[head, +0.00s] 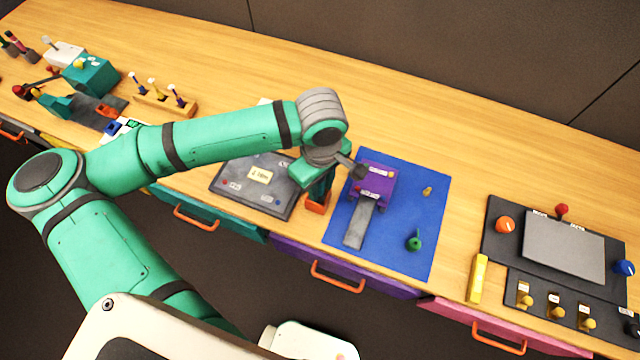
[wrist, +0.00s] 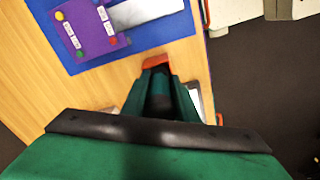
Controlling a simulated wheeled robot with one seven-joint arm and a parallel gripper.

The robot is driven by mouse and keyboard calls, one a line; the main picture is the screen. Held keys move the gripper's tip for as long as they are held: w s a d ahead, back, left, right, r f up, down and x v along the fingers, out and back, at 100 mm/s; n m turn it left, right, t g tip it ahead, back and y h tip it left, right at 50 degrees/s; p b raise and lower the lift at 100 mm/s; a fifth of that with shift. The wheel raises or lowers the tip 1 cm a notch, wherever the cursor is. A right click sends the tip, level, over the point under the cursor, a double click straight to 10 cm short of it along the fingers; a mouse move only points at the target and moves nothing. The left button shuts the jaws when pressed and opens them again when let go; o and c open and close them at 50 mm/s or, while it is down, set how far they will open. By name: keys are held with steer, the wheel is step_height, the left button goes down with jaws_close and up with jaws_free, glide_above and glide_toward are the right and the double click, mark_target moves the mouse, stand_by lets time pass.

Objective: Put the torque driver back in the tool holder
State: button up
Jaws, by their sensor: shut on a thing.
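My gripper (head: 318,203) is low over the gap between the dark grey panel and the blue mat, near the bench's front edge. It also shows in the wrist view (wrist: 156,63), its orange fingertips close together. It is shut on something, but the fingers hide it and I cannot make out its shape. I cannot pick out the torque driver for certain. A wooden block (head: 184,110) with several upright tools stands far to the left of my gripper, and looks like the tool holder.
The blue mat (head: 342,228) bears a purple box (head: 374,180), a grey strip (head: 359,226) and a green knob (head: 414,240). The dark panel (head: 231,187) with a pale label lies left of my gripper. A black console (head: 492,240) stands right. The back of the bench is clear.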

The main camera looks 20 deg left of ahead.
steer(key=shift+f, duration=0.2)
steer(key=o, duration=1.1)
steer(key=shift+c, duration=0.2)
steer(key=shift+r, duration=0.1)
